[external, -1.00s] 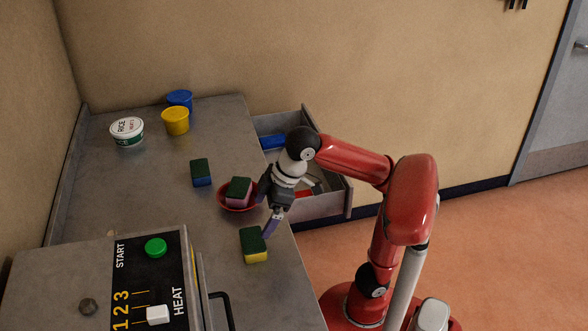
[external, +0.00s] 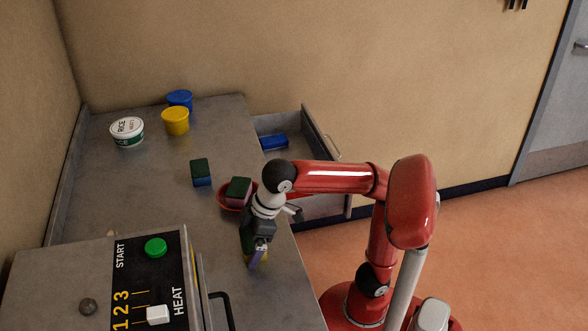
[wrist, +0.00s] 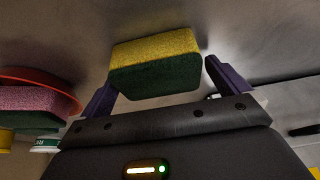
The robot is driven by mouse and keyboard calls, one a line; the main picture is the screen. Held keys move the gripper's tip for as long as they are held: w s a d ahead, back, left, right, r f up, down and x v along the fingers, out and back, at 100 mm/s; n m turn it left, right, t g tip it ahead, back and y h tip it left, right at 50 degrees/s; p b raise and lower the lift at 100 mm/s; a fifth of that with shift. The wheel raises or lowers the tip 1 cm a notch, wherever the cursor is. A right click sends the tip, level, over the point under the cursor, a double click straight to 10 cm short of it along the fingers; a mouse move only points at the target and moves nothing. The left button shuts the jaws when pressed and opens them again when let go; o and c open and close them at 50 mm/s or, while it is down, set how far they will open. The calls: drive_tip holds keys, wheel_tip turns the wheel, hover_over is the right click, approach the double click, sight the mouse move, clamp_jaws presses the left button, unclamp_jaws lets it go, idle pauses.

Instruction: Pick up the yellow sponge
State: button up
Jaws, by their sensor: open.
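The yellow sponge (wrist: 155,50), yellow with a dark green scouring side, lies on the grey counter. In the external view the sponge (external: 249,257) is mostly hidden behind my gripper (external: 256,258). In the wrist view my gripper (wrist: 160,88) is open, and the sponge shows between and just beyond the two purple fingertips. Nothing is held. A gap shows between the sponge and the right finger; I cannot tell whether the left finger touches it.
A red bowl (external: 224,204) holding a pink-and-green sponge (external: 239,189) stands just behind. A blue-and-green sponge (external: 201,173) lies farther back. A rice tub (external: 127,132), yellow tub (external: 175,121) and blue tub (external: 180,98) are at the rear. An open drawer (external: 325,209) juts out right.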

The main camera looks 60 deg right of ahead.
drive_tip(key=c, duration=1)
